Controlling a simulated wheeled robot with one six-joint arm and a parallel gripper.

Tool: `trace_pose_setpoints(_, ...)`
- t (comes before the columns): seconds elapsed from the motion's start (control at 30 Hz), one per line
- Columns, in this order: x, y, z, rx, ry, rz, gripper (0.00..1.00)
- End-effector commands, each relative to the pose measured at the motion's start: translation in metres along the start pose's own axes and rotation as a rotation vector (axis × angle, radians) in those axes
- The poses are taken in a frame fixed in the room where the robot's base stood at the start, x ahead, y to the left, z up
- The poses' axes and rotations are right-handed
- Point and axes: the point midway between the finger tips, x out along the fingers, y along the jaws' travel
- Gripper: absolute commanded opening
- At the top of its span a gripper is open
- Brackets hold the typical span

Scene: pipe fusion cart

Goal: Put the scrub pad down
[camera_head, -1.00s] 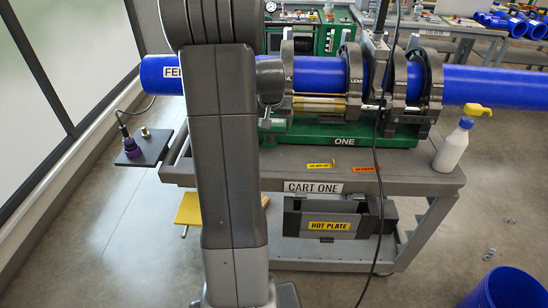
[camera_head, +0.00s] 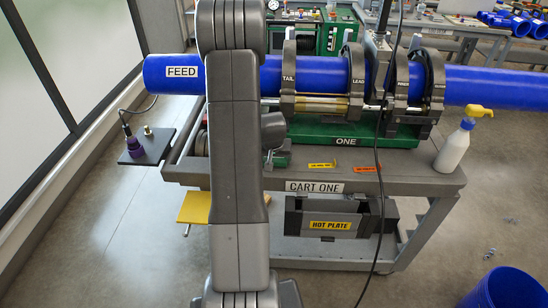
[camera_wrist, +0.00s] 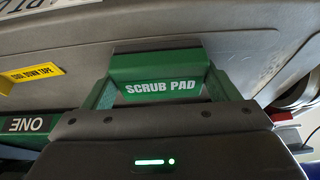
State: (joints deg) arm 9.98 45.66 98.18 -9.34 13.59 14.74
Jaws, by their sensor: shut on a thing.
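The scrub pad (camera_wrist: 162,75) is a green block with white SCRUB PAD lettering, at the upper middle of the wrist view. My gripper (camera_wrist: 160,90) is shut on it, with a green finger on each side. The pad is over or on the grey top of the cart (camera_wrist: 55,92); I cannot tell whether it touches. In the head view my arm hides most of the gripper, which is near the left part of cart one (camera_head: 400,172).
A blue pipe (camera_head: 490,87) runs across the cart through dark clamps (camera_head: 355,80) on a green base (camera_head: 345,132). A spray bottle (camera_head: 454,147) stands at the right end. A black cable (camera_head: 380,190) hangs in front. Yellow (camera_head: 321,165) and orange (camera_head: 367,169) labels lie along the front.

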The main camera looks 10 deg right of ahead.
Motion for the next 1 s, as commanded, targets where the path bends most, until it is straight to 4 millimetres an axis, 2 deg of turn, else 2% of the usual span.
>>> trace_pose_setpoints(0.3, 0.004, 0.0, 0.001, 0.0, 0.001, 0.0, 0.63)
trace_pose_setpoints(0.33, 0.002, 0.0, 0.001, 0.0, 0.001, 0.0, 0.87)
trace_pose_setpoints(0.4, 0.002, 0.0, 0.001, 0.0, 0.0, 0.0, 1.0)
trace_pose_setpoints(0.77, -0.003, 0.0, -0.002, 0.0, 0.0, 0.0, 1.0)
trace_pose_setpoints(0.87, -0.012, 0.0, -0.001, -0.001, 0.003, 0.0, 1.0)
trace_pose_setpoints(1.0, -0.034, 0.0, -0.001, 0.0, 0.004, -0.001, 1.0)
